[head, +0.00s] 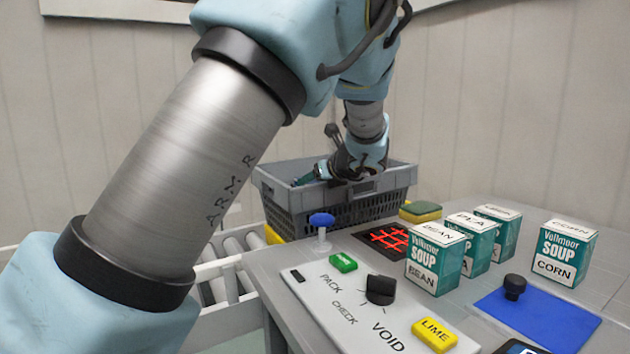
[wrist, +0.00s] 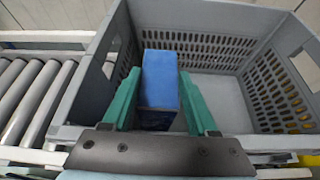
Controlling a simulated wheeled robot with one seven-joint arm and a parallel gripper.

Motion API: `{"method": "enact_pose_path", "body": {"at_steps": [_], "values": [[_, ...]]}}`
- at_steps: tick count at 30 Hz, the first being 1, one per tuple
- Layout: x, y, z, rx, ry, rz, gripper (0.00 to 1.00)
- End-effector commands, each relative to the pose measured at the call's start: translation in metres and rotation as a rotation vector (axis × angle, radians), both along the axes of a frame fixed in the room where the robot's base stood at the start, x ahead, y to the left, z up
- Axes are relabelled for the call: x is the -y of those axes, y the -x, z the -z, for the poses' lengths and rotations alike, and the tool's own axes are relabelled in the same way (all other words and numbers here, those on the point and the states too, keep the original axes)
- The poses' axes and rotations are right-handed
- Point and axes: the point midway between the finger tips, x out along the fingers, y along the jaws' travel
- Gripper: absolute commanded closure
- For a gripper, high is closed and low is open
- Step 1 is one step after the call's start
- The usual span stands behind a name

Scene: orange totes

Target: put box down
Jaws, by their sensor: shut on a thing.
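My gripper (wrist: 160,110) is shut on a blue box (wrist: 160,78), with one green finger on each side of it in the wrist view. The box is inside the walls of a grey crate (wrist: 210,20), at its left part. I cannot tell whether the box touches the crate floor. In the head view my gripper (head: 345,170) reaches into the grey crate (head: 350,213) at the back of the table, and the box is hidden there.
Several soup boxes (head: 435,262) stand on the table at right, with a blue mat (head: 540,318) before them. A control panel (head: 365,310) with a knob is at the front. Rollers (head: 228,275) lie left of the table. The crate's right part is empty in the wrist view.

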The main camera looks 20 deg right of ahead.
Motion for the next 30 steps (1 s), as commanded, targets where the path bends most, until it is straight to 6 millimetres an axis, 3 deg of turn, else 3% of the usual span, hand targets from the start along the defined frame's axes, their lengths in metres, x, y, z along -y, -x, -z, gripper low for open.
{"method": "enact_pose_path", "body": {"at_steps": [17, 18, 25, 30], "values": [[0.0, 0.0, 0.013, -0.001, -0.002, 0.0, 1.0], [0.0, 0.001, 0.015, -0.003, -0.004, 0.001, 0.38], [0.0, 0.002, 0.017, -0.007, -0.007, 0.003, 0.12], [0.0, 0.002, 0.019, -0.009, -0.01, 0.004, 0.11]]}}
